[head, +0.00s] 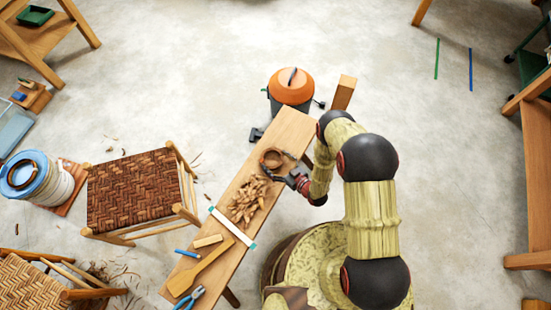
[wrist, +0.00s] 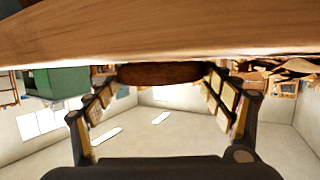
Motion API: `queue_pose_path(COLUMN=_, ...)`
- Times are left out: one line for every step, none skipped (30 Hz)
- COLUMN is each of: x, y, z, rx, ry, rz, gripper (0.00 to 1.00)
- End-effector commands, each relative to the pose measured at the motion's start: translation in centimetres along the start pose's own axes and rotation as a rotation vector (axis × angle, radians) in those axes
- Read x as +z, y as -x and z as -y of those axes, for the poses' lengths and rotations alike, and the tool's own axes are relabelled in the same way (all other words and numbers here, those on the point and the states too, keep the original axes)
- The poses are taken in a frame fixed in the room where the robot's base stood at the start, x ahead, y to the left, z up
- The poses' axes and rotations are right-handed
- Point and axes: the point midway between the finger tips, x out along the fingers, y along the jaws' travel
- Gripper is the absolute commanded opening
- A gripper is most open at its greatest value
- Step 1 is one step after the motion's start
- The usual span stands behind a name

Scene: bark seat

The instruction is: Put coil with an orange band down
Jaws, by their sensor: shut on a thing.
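A brown coil (head: 271,157) shows as a small ring over the upper part of the narrow wooden bench (head: 293,128). My gripper (head: 277,172) reaches in from the right, shut on the coil. In the wrist view the coil (wrist: 160,74) is a dark reddish-brown strip between the two fingertips of my gripper (wrist: 160,82), close against the bench's pale wood (wrist: 150,35). I cannot tell whether it touches the bench top. I see no orange band on it; that side may be hidden.
Wood shavings (head: 247,201) lie on the bench just below the coil. A pale strip (head: 232,226) crosses the bench; a mallet-like wooden tool (head: 197,268) and blue pliers (head: 190,297) lie beyond it. An orange-lidded bucket (head: 291,86) stands behind. A woven stool (head: 135,188) stands left.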

Motion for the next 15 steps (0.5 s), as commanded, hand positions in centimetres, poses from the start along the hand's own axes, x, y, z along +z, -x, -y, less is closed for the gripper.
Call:
queue_pose_path(x=-0.03, y=-0.03, z=-0.03, rx=0.000, ry=0.000, rz=-0.001, gripper=0.56)
queue_pose_path(x=0.02, y=-0.05, z=-0.04, rx=0.000, ry=0.000, rz=-0.001, gripper=0.56)
queue_pose_path(x=0.14, y=-0.09, z=-0.04, rx=0.000, ry=0.000, rz=-0.001, gripper=0.56)
queue_pose_path(x=0.25, y=-0.13, z=-0.05, rx=0.000, ry=0.000, rz=-0.001, gripper=0.56)
queue_pose_path(x=0.35, y=-0.16, z=-0.05, rx=0.000, ry=0.000, rz=-0.001, gripper=0.56)
queue_pose_path(x=0.29, y=-0.13, z=-0.04, rx=0.000, ry=0.000, rz=0.000, gripper=0.83)
queue_pose_path(x=0.26, y=-0.12, z=-0.04, rx=0.000, ry=0.000, rz=0.000, gripper=0.85)
queue_pose_path(x=0.25, y=-0.12, z=-0.04, rx=0.000, ry=0.000, rz=0.000, gripper=0.87)
queue_pose_path(x=0.24, y=-0.12, z=-0.05, rx=0.000, ry=0.000, rz=0.000, gripper=0.89)
queue_pose_path(x=0.24, y=-0.12, z=-0.05, rx=0.000, ry=0.000, rz=0.000, gripper=0.91)
queue_pose_path(x=0.23, y=-0.12, z=-0.05, rx=0.000, ry=0.000, rz=0.000, gripper=0.92)
queue_pose_path(x=0.23, y=-0.12, z=-0.05, rx=0.001, ry=0.000, rz=0.000, gripper=0.95)
queue_pose_path(x=0.23, y=-0.12, z=-0.05, rx=0.001, ry=0.000, rz=0.000, gripper=0.96)
queue_pose_path(x=0.22, y=-0.13, z=-0.06, rx=0.001, ry=0.000, rz=0.000, gripper=0.98)
queue_pose_path(x=0.23, y=-0.13, z=-0.06, rx=0.001, ry=0.000, rz=0.000, gripper=1.00)
